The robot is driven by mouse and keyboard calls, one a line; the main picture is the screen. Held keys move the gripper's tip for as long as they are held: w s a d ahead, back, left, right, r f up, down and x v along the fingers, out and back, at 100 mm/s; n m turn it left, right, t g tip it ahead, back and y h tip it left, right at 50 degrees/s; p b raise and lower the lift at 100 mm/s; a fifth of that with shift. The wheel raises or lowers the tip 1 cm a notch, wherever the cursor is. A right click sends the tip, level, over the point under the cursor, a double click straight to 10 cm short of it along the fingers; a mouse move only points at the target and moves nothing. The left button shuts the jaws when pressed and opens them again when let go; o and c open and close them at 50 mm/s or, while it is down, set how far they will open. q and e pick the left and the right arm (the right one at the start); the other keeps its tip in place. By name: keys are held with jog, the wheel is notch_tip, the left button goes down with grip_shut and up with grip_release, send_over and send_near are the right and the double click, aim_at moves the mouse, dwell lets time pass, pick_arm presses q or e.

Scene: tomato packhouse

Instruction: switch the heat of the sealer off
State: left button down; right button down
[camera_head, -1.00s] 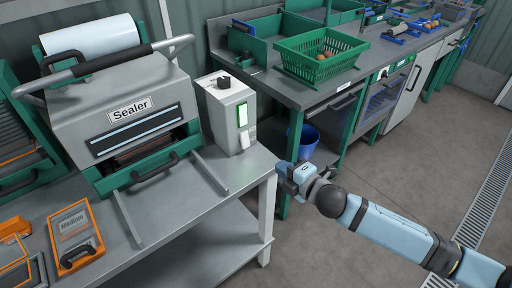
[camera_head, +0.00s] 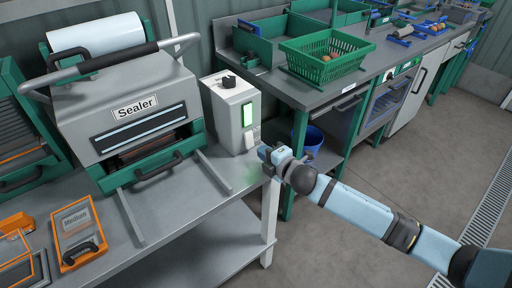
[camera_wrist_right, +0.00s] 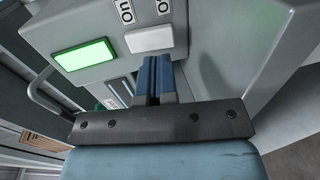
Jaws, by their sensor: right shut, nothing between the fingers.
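The sealer (camera_head: 140,118) is a grey machine with green sides on the table at the left. Its grey control box (camera_head: 226,120) stands at its right, with a dark knob (camera_head: 228,82) on top. A green panel (camera_head: 247,114) on the box is lit, and a white switch (camera_head: 253,136) sits below it. In the right wrist view the lit green panel (camera_wrist_right: 85,55) and the white switch (camera_wrist_right: 150,38) show close up. My right gripper (camera_head: 264,152) is shut and empty, its blue fingertips (camera_wrist_right: 155,65) just by the white switch; contact cannot be told. My left gripper is out of view.
A grey table (camera_head: 190,208) carries the sealer and an orange-framed tray marked Medium (camera_head: 80,232). A green basket (camera_head: 325,60) stands on the bench behind at the right. A blue bin (camera_head: 311,142) is below it. The floor at the right is clear.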

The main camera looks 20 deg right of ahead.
aim_at(251, 143)
jog(key=x, duration=0.4)
jog(key=shift+w+a, duration=0.1)
